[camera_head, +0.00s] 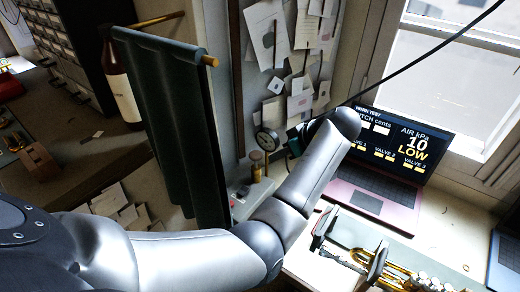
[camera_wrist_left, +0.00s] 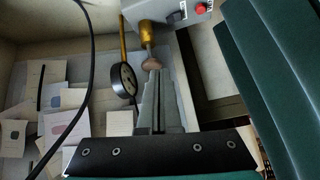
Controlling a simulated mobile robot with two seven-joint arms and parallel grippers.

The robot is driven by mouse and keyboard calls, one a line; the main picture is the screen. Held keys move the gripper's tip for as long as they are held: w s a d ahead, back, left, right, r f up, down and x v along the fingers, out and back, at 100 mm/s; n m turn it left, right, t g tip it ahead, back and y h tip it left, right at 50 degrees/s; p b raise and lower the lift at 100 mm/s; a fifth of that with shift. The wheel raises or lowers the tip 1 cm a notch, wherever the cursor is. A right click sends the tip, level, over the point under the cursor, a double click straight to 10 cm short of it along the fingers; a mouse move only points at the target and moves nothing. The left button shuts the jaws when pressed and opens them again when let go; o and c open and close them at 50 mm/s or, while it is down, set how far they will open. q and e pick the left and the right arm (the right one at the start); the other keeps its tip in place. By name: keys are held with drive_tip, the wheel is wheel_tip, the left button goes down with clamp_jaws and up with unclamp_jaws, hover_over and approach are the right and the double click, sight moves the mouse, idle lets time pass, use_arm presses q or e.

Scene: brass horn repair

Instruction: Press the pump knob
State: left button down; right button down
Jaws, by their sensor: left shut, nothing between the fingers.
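The pump is a grey box (camera_head: 241,199) with a red button, on the bench against the back wall in the head view. Its upright brass part carries a brownish round knob (camera_head: 257,156). In the left wrist view, the knob (camera_wrist_left: 152,64) sits at the end of a shaft below a brass collar (camera_wrist_left: 150,32). My left gripper (camera_head: 291,144) is shut and empty, close to the knob's right in the head view. In the left wrist view its fingers (camera_wrist_left: 157,78) reach up to the knob. I cannot tell whether they touch it. My right gripper is not in view.
A round gauge (camera_head: 267,141) stands beside the knob. A laptop (camera_head: 385,165) shows AIR kPa 10 LOW. A brass horn (camera_head: 405,280) lies at the front right. A dark green cloth (camera_head: 170,110) hangs left of the pump. A black cable crosses above my gripper.

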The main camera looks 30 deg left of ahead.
use_arm(q)
wheel_tip(320, 180, up, 7)
drive_tip(key=w+n+y, duration=0.1)
drive_tip(key=n, duration=0.1)
drive_tip(key=shift+w+d+n, duration=0.2)
drive_tip(key=shift+w+n, duration=0.2)
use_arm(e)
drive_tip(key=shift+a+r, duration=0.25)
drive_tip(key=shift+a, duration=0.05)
use_arm(q)
drive_tip(key=shift+f, duration=0.1)
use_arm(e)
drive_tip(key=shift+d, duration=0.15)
use_arm(q)
drive_tip(key=shift+a, duration=0.1)
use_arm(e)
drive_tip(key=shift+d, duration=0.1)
use_arm(q)
drive_tip(key=p, duration=0.1)
hover_over(252, 156)
drive_tip(key=d, duration=0.2)
wheel_tip(252, 156, down, 7)
drive_tip(key=shift+d+f, duration=0.2)
drive_tip(key=shift+f, duration=0.85)
drive_tip(key=shift+d+f, duration=0.15)
drive_tip(key=shift+f, duration=0.85)
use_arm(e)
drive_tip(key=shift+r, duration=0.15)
use_arm(q)
drive_tip(key=shift+f, duration=0.1)
